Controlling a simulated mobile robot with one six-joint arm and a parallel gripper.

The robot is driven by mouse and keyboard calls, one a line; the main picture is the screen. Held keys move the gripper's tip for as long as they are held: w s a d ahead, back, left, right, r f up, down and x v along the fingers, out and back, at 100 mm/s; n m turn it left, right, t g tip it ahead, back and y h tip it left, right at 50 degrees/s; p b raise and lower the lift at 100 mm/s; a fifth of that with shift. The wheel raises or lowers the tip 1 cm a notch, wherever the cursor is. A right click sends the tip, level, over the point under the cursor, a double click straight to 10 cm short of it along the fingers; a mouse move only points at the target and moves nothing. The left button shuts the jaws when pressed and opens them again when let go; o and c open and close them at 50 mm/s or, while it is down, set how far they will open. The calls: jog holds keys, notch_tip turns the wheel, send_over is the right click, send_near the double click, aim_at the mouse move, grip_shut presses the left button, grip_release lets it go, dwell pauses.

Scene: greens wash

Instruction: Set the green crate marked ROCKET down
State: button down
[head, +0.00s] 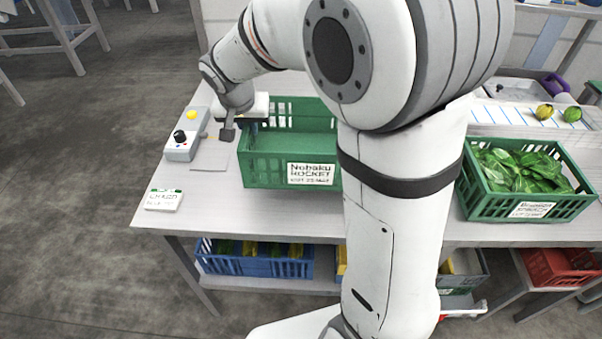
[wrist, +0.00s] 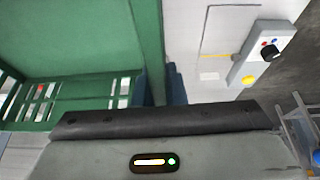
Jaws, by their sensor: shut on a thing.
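The green crate marked ROCKET (head: 262,172) is at the left part of the table, upright, with its white label facing me. Its visible inside looks empty. My gripper (head: 253,126) is shut on the crate's left wall, near its far part. In the wrist view the green wall (wrist: 150,35) runs between the dark fingers (wrist: 160,85). My arm hides the crate's right end. I cannot tell whether the crate's bottom touches the table.
A control box (head: 182,149) with a yellow button and black knob stands left of the crate. A green crate of leaves (head: 478,205) stands at the right.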

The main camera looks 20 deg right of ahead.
aim_at(291, 153)
jog(key=f, duration=0.6)
jog(key=shift+w+d, duration=0.25)
jog(key=shift+d, duration=0.05)
jog(key=shift+s+a+f, duration=0.1)
jog(key=shift+s+f, duration=0.05)
jog(key=shift+f, duration=0.8)
jog(key=shift+s+f, duration=0.1)
jog(key=shift+f, duration=0.9)
jog(key=c, duration=1.5)
grip_release()
jog(key=v, duration=1.2)
jog(key=shift+n+g, duration=0.4)
jog(key=shift+n, duration=0.2)
jog(key=s+d, duration=0.2)
jog(key=s, duration=0.1)
jog(key=s+d+r, duration=0.1)
jog(key=s+d, duration=0.2)
jog(key=s+d+r, duration=0.1)
jog(key=s+d, duration=0.1)
jog(key=s, duration=0.1)
jog(key=shift+s+d, duration=0.1)
jog(key=shift+d, duration=0.15)
jog(key=s+d, duration=0.1)
jog(key=s, duration=0.2)
jog(key=s+d+n+y, duration=0.1)
jog(key=s, duration=0.3)
jog(key=s+d+f+n, duration=0.1)
jog(key=s+d, duration=0.1)
jog(key=s, duration=0.1)
jog(key=shift+s, duration=0.15)
